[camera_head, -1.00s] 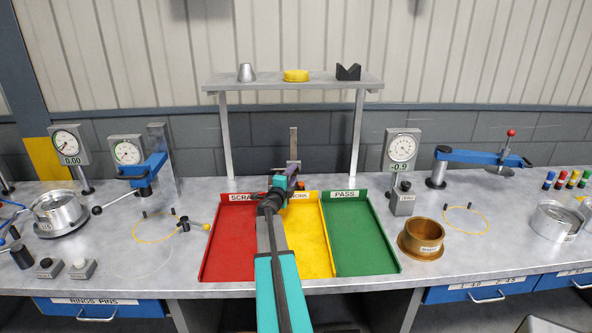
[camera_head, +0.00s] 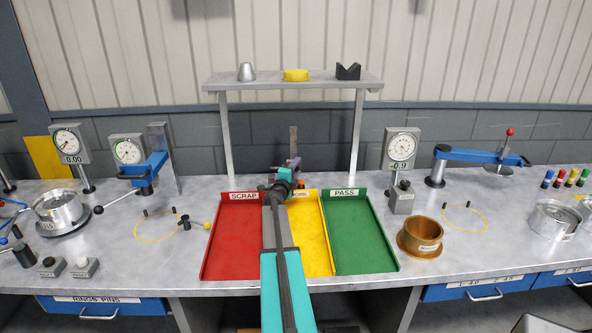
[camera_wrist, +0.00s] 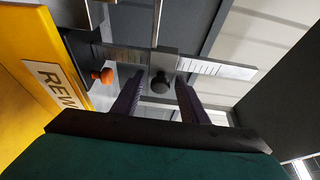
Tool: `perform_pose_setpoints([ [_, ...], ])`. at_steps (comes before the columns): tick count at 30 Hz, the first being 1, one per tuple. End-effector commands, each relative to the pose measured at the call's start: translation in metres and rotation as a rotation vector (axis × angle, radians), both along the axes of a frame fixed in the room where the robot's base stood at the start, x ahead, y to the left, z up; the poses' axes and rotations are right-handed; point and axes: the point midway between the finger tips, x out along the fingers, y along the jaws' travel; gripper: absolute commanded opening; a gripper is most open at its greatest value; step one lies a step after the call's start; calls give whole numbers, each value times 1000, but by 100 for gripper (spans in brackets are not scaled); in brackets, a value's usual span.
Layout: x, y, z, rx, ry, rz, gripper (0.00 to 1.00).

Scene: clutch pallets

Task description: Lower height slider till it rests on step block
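The height gauge's ruled bar (camera_head: 293,138) stands upright behind the yellow tray. In the wrist view the ruled bar (camera_wrist: 228,68) runs sideways. The height slider (camera_wrist: 163,62) is a grey block on it with a round dark knob (camera_wrist: 160,83). My gripper (camera_wrist: 160,80) is open, its two purple fingers on either side of the knob with gaps showing. In the head view my gripper (camera_head: 294,164) is in front of the bar and hides the slider. I cannot clearly make out the step block or whether the slider touches anything.
An orange knob (camera_wrist: 105,76) on a dark part is near the gauge's lower end. The red scrap tray (camera_head: 232,245), yellow tray (camera_head: 312,235) and green pass tray (camera_head: 357,235) lie in front. A shelf (camera_head: 325,84) on posts stands above and behind.

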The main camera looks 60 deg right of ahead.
Motion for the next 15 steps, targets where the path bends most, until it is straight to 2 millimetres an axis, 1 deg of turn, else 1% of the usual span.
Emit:
perform_pose_setpoints([
  [1,0,0,0,0,0,0,36],
  [5,0,0,0,0,0,0,14],
  [6,0,0,0,0,0,0,8],
  [7,0,0,0,0,0,0,3],
  [8,0,0,0,0,0,0,0],
  [12,0,0,-1,0,0,0,0],
  [15,0,0,-6,0,0,0,0],
])
